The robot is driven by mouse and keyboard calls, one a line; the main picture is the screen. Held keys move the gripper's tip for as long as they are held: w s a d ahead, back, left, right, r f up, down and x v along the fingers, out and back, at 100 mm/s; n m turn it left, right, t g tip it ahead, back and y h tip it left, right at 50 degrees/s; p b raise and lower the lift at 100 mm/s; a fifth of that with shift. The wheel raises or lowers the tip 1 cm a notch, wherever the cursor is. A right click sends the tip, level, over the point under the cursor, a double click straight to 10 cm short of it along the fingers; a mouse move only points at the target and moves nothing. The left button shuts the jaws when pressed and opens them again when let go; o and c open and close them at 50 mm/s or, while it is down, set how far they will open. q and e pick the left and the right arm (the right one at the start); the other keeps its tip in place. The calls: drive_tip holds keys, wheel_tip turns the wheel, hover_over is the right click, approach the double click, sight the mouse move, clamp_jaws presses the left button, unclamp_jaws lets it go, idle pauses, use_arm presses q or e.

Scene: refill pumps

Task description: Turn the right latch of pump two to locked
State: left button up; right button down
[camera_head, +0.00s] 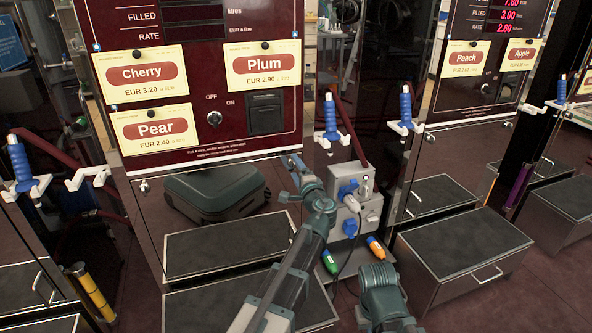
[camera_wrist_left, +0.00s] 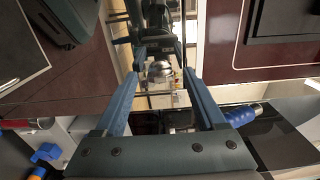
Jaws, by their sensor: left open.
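The maroon pump panel (camera_head: 205,90) with Cherry, Plum and Pear cards stands in front of me; no pump number is readable on it. My left gripper (camera_head: 293,163) is at its lower right corner. In the left wrist view the left gripper (camera_wrist_left: 161,66) is open, with a finger on each side of a round silver latch knob (camera_wrist_left: 159,71). I cannot tell whether the fingers touch it. In the head view the gripper hides this right latch, and its setting is not clear. The left latch (camera_head: 144,186) shows at the panel's lower left. My right gripper is out of view.
A grey box with sockets (camera_head: 347,207) stands close right of my left arm. A blue nozzle (camera_head: 330,115) hangs above it. Another step (camera_head: 463,255) stands at the right.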

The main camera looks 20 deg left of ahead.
use_arm(q)
drive_tip(key=v, duration=1.3)
drive_tip(key=shift+s+d, duration=0.25)
drive_tip(key=shift+s, duration=0.05)
drive_tip(key=s+a+f+n+g+h, duration=0.2)
drive_tip(key=s+a+f+n+g, duration=0.3)
drive_tip(key=f, duration=0.4)
drive_tip(key=s+a+f+n+g+h, duration=0.2)
drive_tip(key=s+a+f+n+g, duration=0.15)
drive_tip(key=s+f+g, duration=0.4)
drive_tip(key=s+d+f+m+g+h, duration=0.1)
drive_tip(key=s+d+f+h, duration=0.15)
drive_tip(key=s+d, duration=0.5)
drive_tip(key=s+d+f+g+h, duration=0.2)
drive_tip(key=s+d+f, duration=0.15)
drive_tip(key=d, duration=0.65)
wheel_tip(320, 180, up, 38)
drive_tip(key=p, duration=3.7)
drive_tip(key=shift+s+f, duration=0.2)
drive_tip(key=shift+s, duration=0.1)
